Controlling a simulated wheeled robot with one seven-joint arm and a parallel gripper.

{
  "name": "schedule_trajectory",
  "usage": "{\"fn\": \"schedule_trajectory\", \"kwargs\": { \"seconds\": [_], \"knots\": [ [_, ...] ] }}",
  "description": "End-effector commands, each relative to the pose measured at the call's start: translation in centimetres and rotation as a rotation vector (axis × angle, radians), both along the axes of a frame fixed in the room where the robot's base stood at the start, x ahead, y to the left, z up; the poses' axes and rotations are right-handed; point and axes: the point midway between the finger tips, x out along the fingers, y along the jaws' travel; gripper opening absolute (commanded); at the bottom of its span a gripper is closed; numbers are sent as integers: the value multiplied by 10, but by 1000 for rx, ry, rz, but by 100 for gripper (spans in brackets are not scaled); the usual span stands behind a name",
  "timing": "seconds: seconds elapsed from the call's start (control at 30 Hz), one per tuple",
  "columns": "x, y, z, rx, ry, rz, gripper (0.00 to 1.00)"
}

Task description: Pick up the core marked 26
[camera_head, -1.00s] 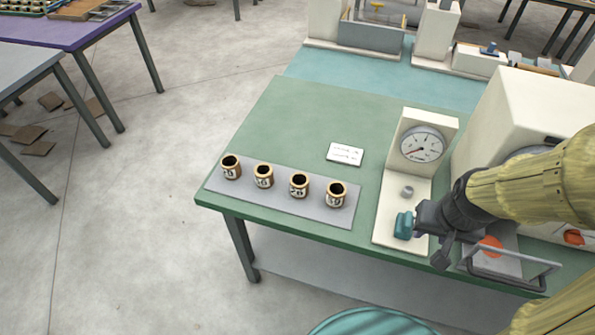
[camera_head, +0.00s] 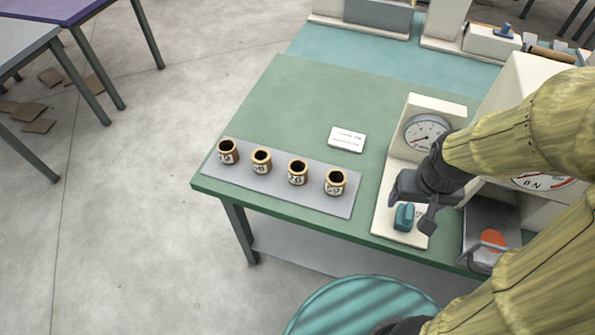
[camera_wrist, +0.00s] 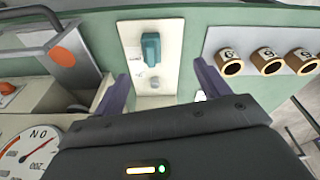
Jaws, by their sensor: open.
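Several tan cores with dark hollow tops stand upright in a row on a grey mat (camera_head: 284,198) on the green table. The third from the left, core 26 (camera_head: 297,178), has a label that appears to read 26; the other labels are harder to read. In the wrist view it appears to be the middle core (camera_wrist: 266,68) of the three at upper right. My gripper (camera_head: 414,208) is open and empty, above the base of the cream gauge stand, right of the cores. In the wrist view its fingers (camera_wrist: 162,84) are spread, with nothing between them.
The gauge stand (camera_head: 394,188) carries a round dial and a teal knob (camera_head: 404,216), close to my gripper. A white card (camera_head: 347,140) lies behind the cores. A cream machine stands at the right.

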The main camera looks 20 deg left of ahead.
Motion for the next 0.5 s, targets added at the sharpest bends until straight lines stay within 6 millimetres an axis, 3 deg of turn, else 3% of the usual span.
{"fn": "schedule_trajectory", "kwargs": {
  "seconds": [0.5],
  "knots": [
    [0, 92, -56, -473, 321, 1008, 75]
  ]
}}
